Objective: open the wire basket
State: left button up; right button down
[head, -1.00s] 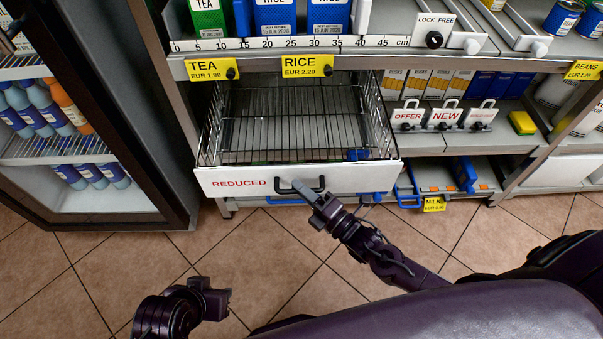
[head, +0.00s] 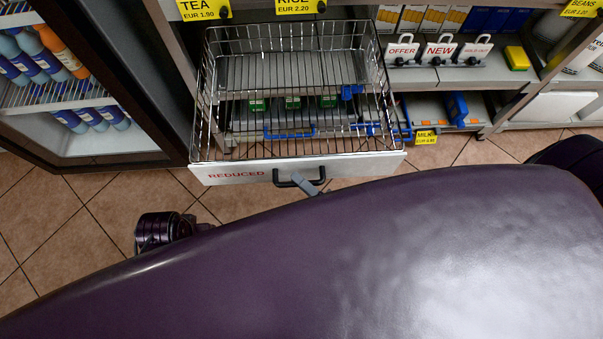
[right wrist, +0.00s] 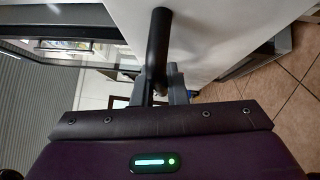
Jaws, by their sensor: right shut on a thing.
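The wire basket (head: 222,72) is drawn well out from under the shelf in the head view. Its white front panel (head: 365,166) reads "REDUCED" and bears a black handle (head: 318,180). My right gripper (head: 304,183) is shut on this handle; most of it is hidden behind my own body. The right wrist view shows the dark handle bar (right wrist: 158,50) between the fingers (right wrist: 161,88). The basket looks empty, with lower shelf goods showing through its wires. My left gripper (head: 200,228) is low at the left, apart from the basket, its fingers mostly hidden.
A glass-doored cooler with bottles (head: 50,62) stands to the left, its dark frame (head: 125,80) close to the basket. Blue-handled trays (head: 455,108) are low on the right, below OFFER and NEW signs (head: 440,50). Tiled floor (head: 100,200) is free at the left.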

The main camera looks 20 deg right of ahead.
jog(key=c, duration=1.5)
grip_release()
jog(key=shift+o, duration=0.2)
pick_arm(q)
jog(key=shift+w+f, duration=0.1)
jog(key=shift+f, duration=0.35)
pick_arm(e)
jog(key=v, duration=0.8)
jog(key=shift+w, duration=0.1)
